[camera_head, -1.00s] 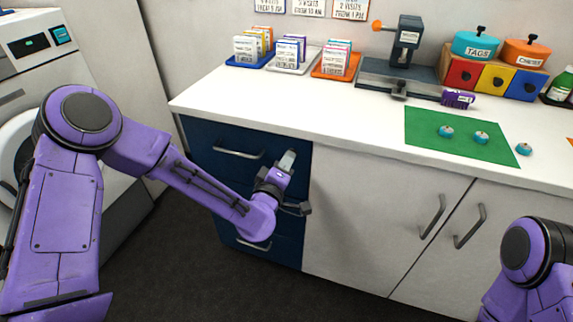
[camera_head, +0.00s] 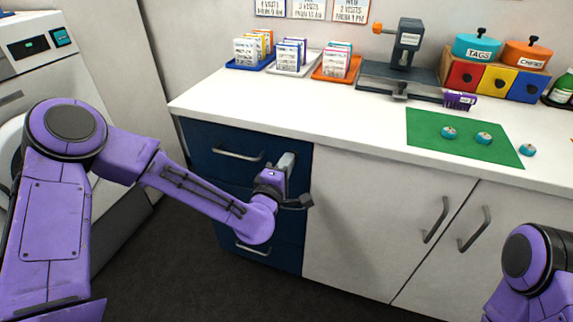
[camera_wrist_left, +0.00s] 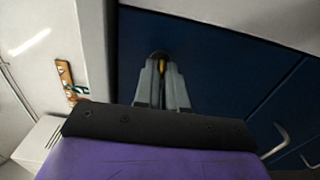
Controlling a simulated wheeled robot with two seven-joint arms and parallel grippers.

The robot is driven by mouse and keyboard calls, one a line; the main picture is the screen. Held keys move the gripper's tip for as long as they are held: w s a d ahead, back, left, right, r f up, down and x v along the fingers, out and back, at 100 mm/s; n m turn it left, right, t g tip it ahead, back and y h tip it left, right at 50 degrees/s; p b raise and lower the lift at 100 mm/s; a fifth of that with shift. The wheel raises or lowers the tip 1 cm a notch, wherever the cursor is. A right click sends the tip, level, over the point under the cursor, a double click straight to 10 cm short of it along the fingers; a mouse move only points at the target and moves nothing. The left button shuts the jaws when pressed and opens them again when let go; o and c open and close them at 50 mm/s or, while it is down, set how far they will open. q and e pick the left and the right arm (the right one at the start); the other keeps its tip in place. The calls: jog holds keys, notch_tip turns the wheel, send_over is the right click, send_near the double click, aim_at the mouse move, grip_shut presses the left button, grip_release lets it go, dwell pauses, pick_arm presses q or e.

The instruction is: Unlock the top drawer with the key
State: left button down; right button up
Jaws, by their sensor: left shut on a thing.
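The top drawer (camera_head: 205,138) is the upper dark blue front under the left end of the counter, and it is closed. Its bar handle (camera_head: 238,155) is left of my left gripper (camera_head: 287,160). The gripper is at the upper right part of this front. In the left wrist view, the gripper's fingers (camera_wrist_left: 161,75) are shut on a small brass-coloured piece (camera_wrist_left: 161,65), seemingly the key. Its tip is at a dark round spot on the blue front, probably the lock; how far in it is cannot be told. My right gripper is out of view.
The white counter (camera_head: 350,132) overhangs the drawers. White cupboard doors (camera_head: 370,215) with handles are to the right. A washing machine (camera_head: 40,60) stands at the left. The wrist view shows a brass hook strip (camera_wrist_left: 66,78) with a teal item.

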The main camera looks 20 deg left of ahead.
pick_arm(q)
jog(key=c, duration=1.2)
grip_release()
jog(key=s, duration=1)
jog(key=shift+s+a, duration=0.15)
jog(key=shift+s, duration=0.15)
jog(key=s+a+f+m+g+y+p, duration=0.15)
jog(key=s+f+m+g, duration=0.25)
jog(key=f, duration=0.4)
jog(key=s+a+f+m+g+h+p, duration=0.1)
jog(key=s+a+f+m+g+p, duration=0.3)
jog(key=f, duration=0.4)
jog(key=s+a+f+m+g+y+p, duration=0.1)
jog(key=s+a+f+g+p, duration=0.1)
jog(key=s, duration=0.7)
jog(key=s+a+f+m+g+y+p, duration=0.2)
jog(key=s+a+f+g, duration=0.2)
jog(key=s, duration=0.5)
jog(key=shift+a+f+g, duration=0.15)
jog(key=shift+a+g, duration=0.25)
jog(key=shift+a, duration=0.2)
